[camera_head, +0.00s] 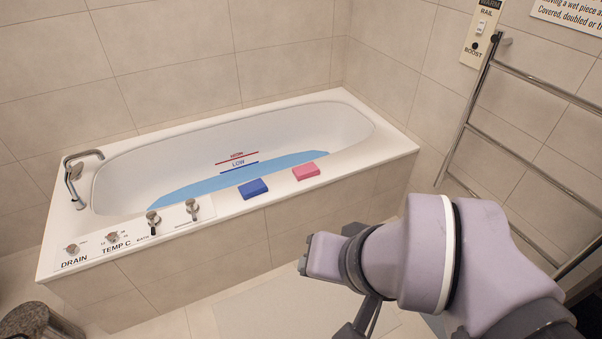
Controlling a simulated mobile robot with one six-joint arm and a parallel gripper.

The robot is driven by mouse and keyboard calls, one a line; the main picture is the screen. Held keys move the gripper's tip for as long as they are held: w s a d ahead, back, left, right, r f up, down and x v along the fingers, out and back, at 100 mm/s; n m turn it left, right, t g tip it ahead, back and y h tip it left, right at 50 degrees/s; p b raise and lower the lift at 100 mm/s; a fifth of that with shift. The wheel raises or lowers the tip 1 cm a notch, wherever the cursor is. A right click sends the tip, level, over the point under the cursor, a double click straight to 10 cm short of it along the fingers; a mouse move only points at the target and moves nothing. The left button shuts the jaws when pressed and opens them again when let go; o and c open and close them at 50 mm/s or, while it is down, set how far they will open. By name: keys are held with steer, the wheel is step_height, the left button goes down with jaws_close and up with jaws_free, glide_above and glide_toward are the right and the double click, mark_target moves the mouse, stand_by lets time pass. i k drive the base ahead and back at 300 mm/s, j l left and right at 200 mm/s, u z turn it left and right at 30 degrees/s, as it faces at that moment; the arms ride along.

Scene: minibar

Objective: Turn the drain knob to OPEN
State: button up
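The drain knob (72,249) is a small metal knob at the left front corner of the white bathtub (385,155), on a white panel above the label DRAIN. Its pointer setting is too small to read. The TEMP C knob (113,237) sits just right of it. My gripper (304,256) is in front of the tub, low and to the right, well apart from the drain knob. Its fingers are seen from the side and partly hidden, so its opening cannot be told.
Two more controls, one a bath knob (153,219), stand on the front rim. A chrome tap (75,180) is at the left end. A towel rail (545,88) is at right. A round bin (30,322) stands lower left.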

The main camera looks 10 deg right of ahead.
mark_target(73, 250)
steer(key=u, duration=1.55)
steer(key=i+j, duration=0.15)
steer(key=i, duration=0.4)
steer(key=i+j, duration=0.2)
steer(key=i, duration=0.35)
steer(key=i+j, duration=0.15)
steer(key=i, duration=0.4)
steer(key=i+j, duration=0.15)
steer(key=i, duration=0.45)
